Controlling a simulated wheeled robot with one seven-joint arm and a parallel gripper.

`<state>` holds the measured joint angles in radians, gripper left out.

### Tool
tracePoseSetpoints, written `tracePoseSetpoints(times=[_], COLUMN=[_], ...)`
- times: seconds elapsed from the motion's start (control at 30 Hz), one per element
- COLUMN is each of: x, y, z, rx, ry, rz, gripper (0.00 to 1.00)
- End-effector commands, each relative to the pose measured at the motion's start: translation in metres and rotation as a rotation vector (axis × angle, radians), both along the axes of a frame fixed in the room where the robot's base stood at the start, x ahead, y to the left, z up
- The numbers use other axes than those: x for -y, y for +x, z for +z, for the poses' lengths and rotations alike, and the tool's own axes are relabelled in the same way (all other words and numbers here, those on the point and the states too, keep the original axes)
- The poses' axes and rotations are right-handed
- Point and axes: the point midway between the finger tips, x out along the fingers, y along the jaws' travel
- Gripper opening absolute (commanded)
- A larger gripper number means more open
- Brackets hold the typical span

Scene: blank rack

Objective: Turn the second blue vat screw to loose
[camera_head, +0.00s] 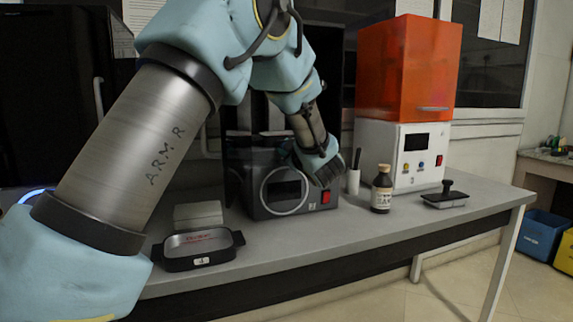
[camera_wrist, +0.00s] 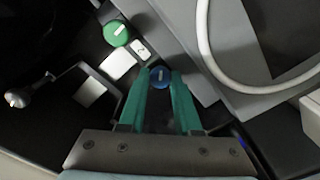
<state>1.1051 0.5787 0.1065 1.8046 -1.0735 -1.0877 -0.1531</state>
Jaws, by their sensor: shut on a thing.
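The blue vat screw (camera_wrist: 160,76) is a round knob with a pale line across its top, near the middle of the wrist view. My gripper (camera_wrist: 160,84) has two green fingers, shut on this screw from either side. A green knob (camera_wrist: 117,33) with a white line is up and left of it, beside a small white label (camera_wrist: 140,49) whose mark is hard to read. In the head view my arm reaches down to the dark machine (camera_head: 246,187) with a pale ring on its front; the screw and fingertips are hidden there.
A black-rimmed tray (camera_head: 170,265) is at the front left of the bench, with a grey box (camera_head: 198,214) behind it. A brown bottle (camera_head: 381,190), a black-handled tool (camera_head: 446,197) and an orange-topped white printer (camera_head: 405,70) stand to the right.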

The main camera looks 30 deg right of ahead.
Motion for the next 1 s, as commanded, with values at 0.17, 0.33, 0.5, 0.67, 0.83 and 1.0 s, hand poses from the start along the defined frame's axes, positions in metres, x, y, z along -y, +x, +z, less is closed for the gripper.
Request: tracePoseSetpoints(times=[0.17, 0.33, 0.5, 0.67, 0.83, 1.0], x=[-0.0007, -0.001, -0.0016, -0.0017, -0.0014, -0.0014], y=[0.0001, 0.0003, 0.0005, 0.0005, 0.0004, 0.0002], z=[-0.0082, -0.0085, -0.009, -0.0094, -0.0099, -0.0098], rx=[-0.019, -0.039, -0.059, -0.077, -0.097, -0.116], ry=[-0.17, -0.331, -0.492, -0.641, -0.801, -0.962], rz=[0.001, 0.0, 0.001, 0.001, 0.001, 0.001], gripper=[0.0, 0.0, 0.0, 0.0, 0.0, 0.0])
